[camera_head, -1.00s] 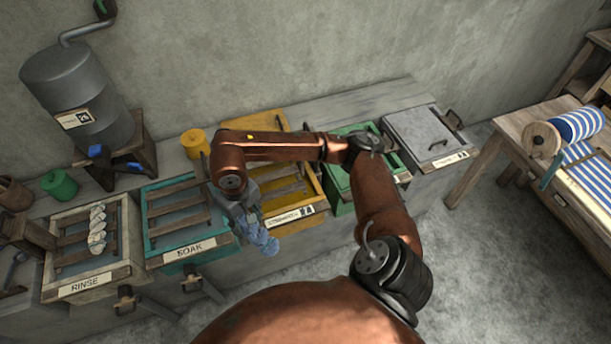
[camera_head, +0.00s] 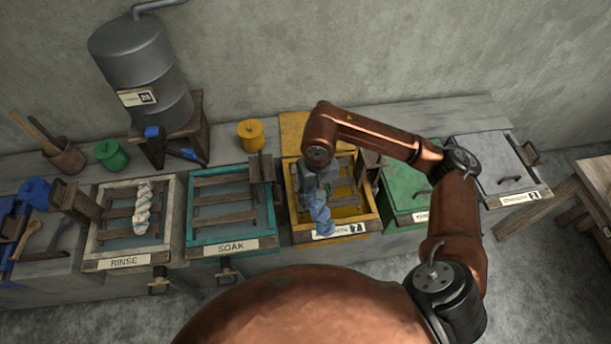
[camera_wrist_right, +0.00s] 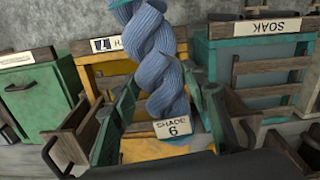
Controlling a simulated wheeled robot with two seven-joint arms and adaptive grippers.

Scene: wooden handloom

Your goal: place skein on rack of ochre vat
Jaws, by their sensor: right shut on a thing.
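My right gripper (camera_head: 317,194) is shut on a blue twisted skein (camera_head: 322,222), which hangs down from it. In the head view the skein is over the front part of the ochre vat (camera_head: 372,212), near its front label. The vat's wooden rack (camera_head: 346,200) shows partly beside my gripper; the rest is hidden by the gripper and arm. I cannot tell whether the skein touches the rack. In the right wrist view the skein (camera_wrist_right: 160,72) is between the fingers, with a "SHADE 6" tag (camera_wrist_right: 173,128). My left gripper is not in view.
The teal soak vat (camera_head: 238,246) stands left of the ochre vat. Further left, the rinse vat (camera_head: 171,240) bears a pale skein (camera_head: 143,208) on its rack. A closed green vat (camera_head: 404,190) and a grey lidded vat (camera_head: 490,165) stand to the right.

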